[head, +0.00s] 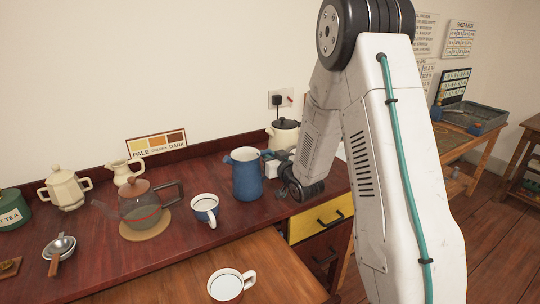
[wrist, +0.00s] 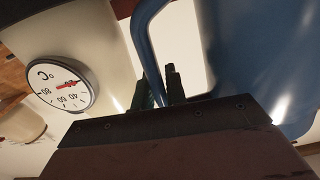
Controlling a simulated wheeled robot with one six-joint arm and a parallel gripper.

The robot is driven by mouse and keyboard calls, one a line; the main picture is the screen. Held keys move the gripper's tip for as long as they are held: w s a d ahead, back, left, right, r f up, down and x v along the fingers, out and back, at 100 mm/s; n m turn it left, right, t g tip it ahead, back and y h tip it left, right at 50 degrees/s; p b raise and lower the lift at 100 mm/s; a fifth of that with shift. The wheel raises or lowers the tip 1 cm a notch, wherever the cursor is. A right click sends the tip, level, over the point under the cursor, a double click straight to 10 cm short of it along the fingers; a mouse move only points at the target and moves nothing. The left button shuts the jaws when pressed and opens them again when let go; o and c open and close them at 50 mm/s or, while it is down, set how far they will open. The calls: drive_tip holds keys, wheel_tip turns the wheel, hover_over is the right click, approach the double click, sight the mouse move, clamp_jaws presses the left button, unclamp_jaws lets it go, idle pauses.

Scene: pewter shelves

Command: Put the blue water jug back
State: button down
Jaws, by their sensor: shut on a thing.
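The blue water jug (head: 246,176) is upright at the right part of the dark red counter, and I cannot tell whether its base touches the wood. My gripper (head: 267,164) is at the jug's right side, where the handle is mostly hidden in the head view. In the wrist view the jug's blue body (wrist: 245,55) fills the right, and its curved handle (wrist: 145,45) runs down between the fingers of my gripper (wrist: 160,90). The gripper is shut on the handle.
A cream pot (head: 284,136) with a black lid stands close behind the gripper; its temperature dial (wrist: 61,84) shows in the wrist view. Another mug (head: 227,284) is on the nearer wooden surface.

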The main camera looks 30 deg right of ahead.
drive_tip(key=c, duration=1.4)
unclamp_jaws()
drive_tip(key=shift+d, duration=0.15)
drive_tip(key=shift+c, duration=0.2)
drive_tip(key=shift+s, duration=0.15)
drive_tip(key=s, duration=1.1)
drive_tip(key=s+a+r+g, duration=0.4)
drive_tip(key=s+g, duration=0.1)
drive_tip(key=s, duration=0.5)
drive_tip(key=s+a+r+g, duration=0.4)
drive_tip(key=s+a+g, duration=0.1)
drive_tip(key=s, duration=0.6)
drive_tip(key=s+a+r+g, duration=0.4)
drive_tip(key=s+a+g, duration=0.1)
drive_tip(key=s, duration=0.5)
drive_tip(key=shift+s+a+r+n+g, duration=0.2)
drive_tip(key=shift+s+n+g, duration=0.1)
drive_tip(key=shift+g, duration=0.6)
